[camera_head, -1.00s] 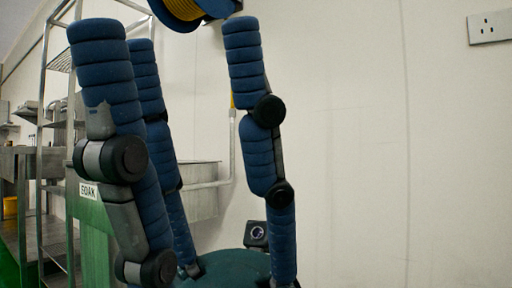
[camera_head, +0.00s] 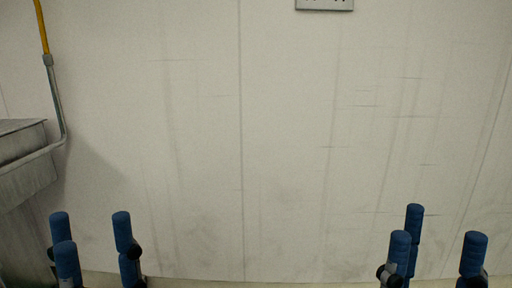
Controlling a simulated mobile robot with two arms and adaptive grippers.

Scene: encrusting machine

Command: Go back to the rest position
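My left gripper (camera_head: 93,236) shows at the bottom left of the head view. Its blue padded fingers point up and stand apart, with nothing between them. My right gripper (camera_head: 437,242) shows at the bottom right in the same pose, its blue fingers spread and empty. The two grippers are far apart and roughly level with each other. Both palms and the arms are below the picture's lower edge.
A plain pale wall (camera_head: 290,150) fills most of the view. A metal sink or basin (camera_head: 25,160) juts in at the left edge, with a yellow and grey pipe (camera_head: 55,85) above it. A socket plate (camera_head: 324,4) is at the top. The space between the grippers is clear.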

